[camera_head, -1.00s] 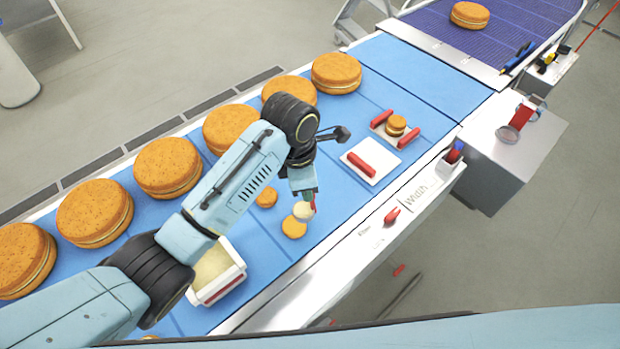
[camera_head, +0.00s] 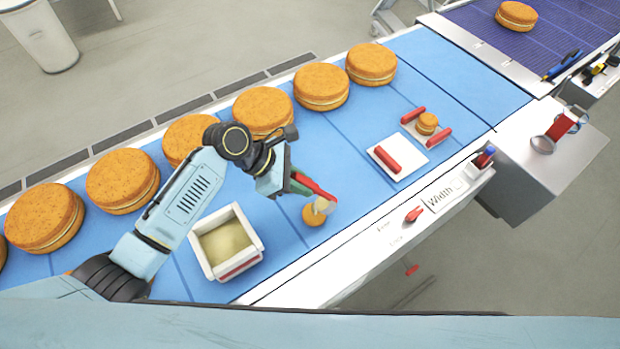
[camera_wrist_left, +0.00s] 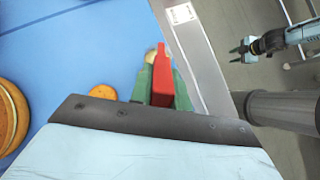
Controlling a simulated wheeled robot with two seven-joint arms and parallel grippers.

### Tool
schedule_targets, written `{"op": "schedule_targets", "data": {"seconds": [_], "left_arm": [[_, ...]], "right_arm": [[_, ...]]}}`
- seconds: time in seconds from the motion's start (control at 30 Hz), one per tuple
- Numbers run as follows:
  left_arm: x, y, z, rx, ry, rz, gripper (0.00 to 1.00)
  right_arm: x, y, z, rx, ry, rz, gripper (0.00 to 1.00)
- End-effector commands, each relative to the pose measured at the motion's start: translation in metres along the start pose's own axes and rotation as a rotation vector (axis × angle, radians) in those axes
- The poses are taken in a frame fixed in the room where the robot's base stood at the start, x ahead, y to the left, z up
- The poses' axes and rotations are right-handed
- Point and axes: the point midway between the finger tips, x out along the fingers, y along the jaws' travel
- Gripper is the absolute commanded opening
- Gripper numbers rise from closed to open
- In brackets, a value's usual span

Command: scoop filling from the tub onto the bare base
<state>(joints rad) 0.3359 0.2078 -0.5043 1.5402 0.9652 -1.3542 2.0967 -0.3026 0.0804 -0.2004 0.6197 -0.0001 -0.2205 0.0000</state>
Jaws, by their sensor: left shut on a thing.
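My left gripper (camera_head: 290,184) is shut on a red-handled scoop (camera_head: 316,188), which also shows in the left wrist view (camera_wrist_left: 163,80). The scoop's pale end (camera_head: 325,205) is tilted over the right side of a small orange base (camera_head: 313,217) and partly covers it. I cannot tell whether they touch. The visible part of the base looks bare. The white tub (camera_head: 241,268) of pale yellow filling (camera_head: 224,241) stands to the left. In the left wrist view, another gripper (camera_wrist_left: 238,53), my right one, is far off at the upper right and looks open and empty.
A small orange round (camera_wrist_left: 102,92) lies on the belt in the left wrist view. Several large filled rounds (camera_head: 262,111) line the far side. A white tray (camera_head: 411,160) with a red bar and a small filled round (camera_head: 427,123) between red bars lie to the right.

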Motion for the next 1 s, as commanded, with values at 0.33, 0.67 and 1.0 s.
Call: {"op": "schedule_targets", "data": {"seconds": [0.33, 0.67, 1.0], "left_arm": [[-0.004, 0.0, -0.025, -0.006, -0.225, 0.0, 0.0], [-0.003, 0.0, -0.039, 0.0, -0.343, 0.001, 0.0], [-0.002, 0.0, -0.046, 0.0, -0.414, 0.001, 0.0]], "right_arm": [[0.0, 0.0, 0.0, 0.0, 0.0, 0.0, 0.36], [0.02, -0.001, 0.0, 0.001, 0.002, 0.0, 0.36], [0.044, -0.001, 0.001, 0.001, 0.004, 0.0, 0.36]]}}
